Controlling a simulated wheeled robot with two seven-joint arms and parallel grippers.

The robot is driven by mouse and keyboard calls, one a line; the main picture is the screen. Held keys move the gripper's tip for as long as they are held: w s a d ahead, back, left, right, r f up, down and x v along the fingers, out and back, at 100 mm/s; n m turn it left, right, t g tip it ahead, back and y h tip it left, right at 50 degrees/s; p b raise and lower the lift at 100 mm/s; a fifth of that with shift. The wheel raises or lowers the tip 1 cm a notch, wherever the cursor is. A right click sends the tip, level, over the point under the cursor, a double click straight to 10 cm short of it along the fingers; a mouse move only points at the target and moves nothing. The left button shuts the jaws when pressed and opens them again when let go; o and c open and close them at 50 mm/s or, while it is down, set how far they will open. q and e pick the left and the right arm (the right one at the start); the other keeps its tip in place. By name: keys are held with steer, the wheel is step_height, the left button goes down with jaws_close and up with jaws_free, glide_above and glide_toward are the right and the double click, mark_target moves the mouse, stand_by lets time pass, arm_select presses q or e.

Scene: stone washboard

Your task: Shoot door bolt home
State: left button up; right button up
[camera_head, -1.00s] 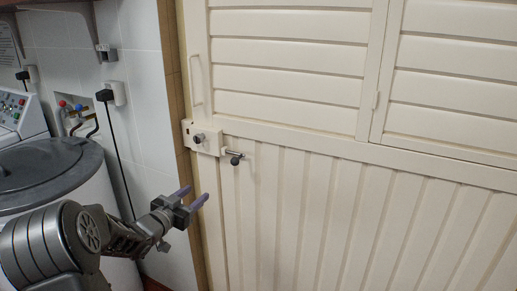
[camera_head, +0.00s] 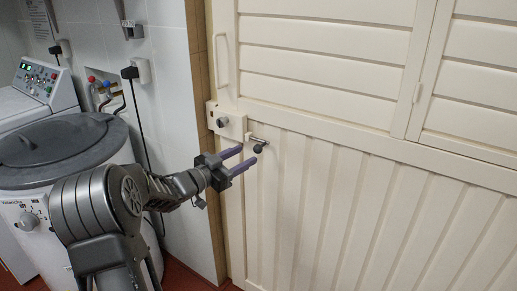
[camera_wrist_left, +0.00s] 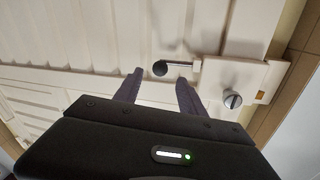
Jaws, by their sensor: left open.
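The cream door (camera_head: 320,120) has a bolt with a dark round knob (camera_head: 258,148) on a short metal rod, sticking out to the right of a cream lock plate (camera_head: 226,121). A round metal knob (camera_head: 222,121) sits on that plate. My left gripper (camera_head: 249,159) is open and empty, just below and left of the bolt knob. In the left wrist view the bolt knob (camera_wrist_left: 160,68) shows beyond the two fingertips, between them sideways and apart from them. The lock plate (camera_wrist_left: 242,85) is to its right there. My right gripper is in neither view.
A white washing machine with a grey lid (camera_head: 60,150) stands at the left, behind my left arm. Hoses and a plug (camera_head: 130,72) are on the tiled wall. A thin door handle (camera_head: 221,60) is above the lock plate. The door right of the bolt is clear.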

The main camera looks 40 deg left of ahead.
mark_target(254, 150)
arm_select(q)
steer(key=w, duration=0.4)
steer(key=w+d, duration=0.1)
steer(key=w, duration=0.2)
steer(key=shift+c, duration=0.2)
jaws_close()
stand_by(1.2)
